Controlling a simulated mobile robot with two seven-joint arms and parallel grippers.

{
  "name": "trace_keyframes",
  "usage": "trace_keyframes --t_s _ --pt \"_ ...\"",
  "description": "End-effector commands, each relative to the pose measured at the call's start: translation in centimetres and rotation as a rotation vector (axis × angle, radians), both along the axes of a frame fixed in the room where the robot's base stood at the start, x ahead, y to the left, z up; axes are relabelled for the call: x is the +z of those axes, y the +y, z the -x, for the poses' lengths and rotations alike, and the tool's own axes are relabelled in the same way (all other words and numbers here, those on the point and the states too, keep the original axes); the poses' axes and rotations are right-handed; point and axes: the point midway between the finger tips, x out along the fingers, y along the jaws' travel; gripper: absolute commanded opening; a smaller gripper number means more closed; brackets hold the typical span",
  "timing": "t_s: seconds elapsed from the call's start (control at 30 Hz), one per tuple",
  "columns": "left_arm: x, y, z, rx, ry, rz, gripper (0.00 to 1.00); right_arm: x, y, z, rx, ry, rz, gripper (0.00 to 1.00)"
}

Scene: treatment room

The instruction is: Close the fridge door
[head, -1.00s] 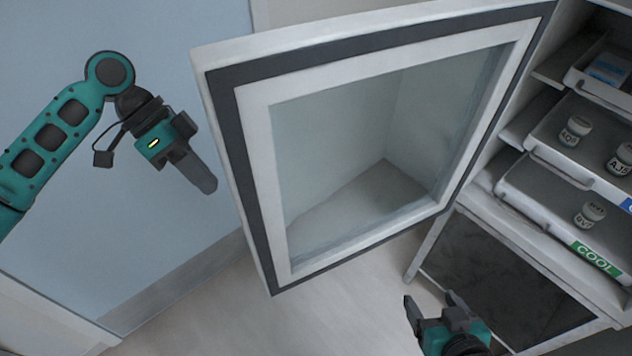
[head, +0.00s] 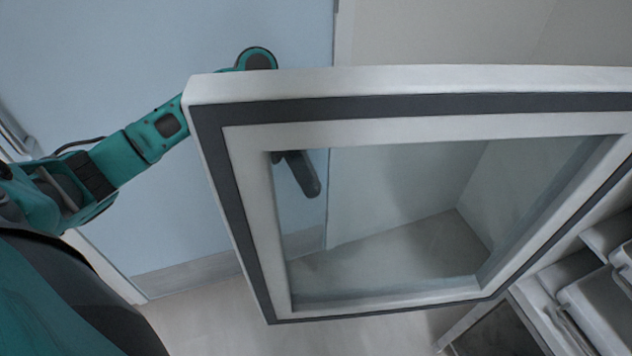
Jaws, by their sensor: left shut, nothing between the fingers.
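The fridge door (head: 252,203) stands open across the middle of the head view, with a white frame, a dark seal and a glass pane. The fridge body (head: 600,268), with its trays, shows only in part at the lower right. My left arm comes in from the left and passes behind the door's free edge. My left gripper (head: 303,176) shows through the glass, on the door's far side; its fingers are shut and empty. The rest of this gripper is hidden behind the door frame. I cannot tell whether it touches the door. My right gripper is out of view.
A dark lower cabinet front (head: 492,332) stands below the fridge at the bottom right. A pale blue wall panel (head: 120,60) is behind my left arm. The floor (head: 210,315) below the door is clear.

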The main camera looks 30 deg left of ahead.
Motion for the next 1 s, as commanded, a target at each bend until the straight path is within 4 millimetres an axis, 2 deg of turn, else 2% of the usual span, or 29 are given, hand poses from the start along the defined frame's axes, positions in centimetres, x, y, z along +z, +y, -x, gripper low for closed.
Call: trace_keyframes --t_s 0.1,0.33,0.4,0.6,1.0 --pt "-2.4 -1.7 0.6 -0.004 0.003 0.003 0.0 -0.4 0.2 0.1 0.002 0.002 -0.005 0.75" --pt "-6.2 -4.5 1.3 -0.002 0.001 0.003 0.0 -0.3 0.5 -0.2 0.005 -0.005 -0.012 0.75" --pt "-5.7 -5.0 2.4 -0.003 0.0 0.002 0.0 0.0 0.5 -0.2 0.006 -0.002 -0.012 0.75" --pt "-5.7 -6.2 4.1 -0.001 -0.001 0.0 0.0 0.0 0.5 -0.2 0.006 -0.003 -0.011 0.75" --pt "-5.7 -6.5 4.4 0.0 -0.001 -0.001 0.0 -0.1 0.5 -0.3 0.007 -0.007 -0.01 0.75"
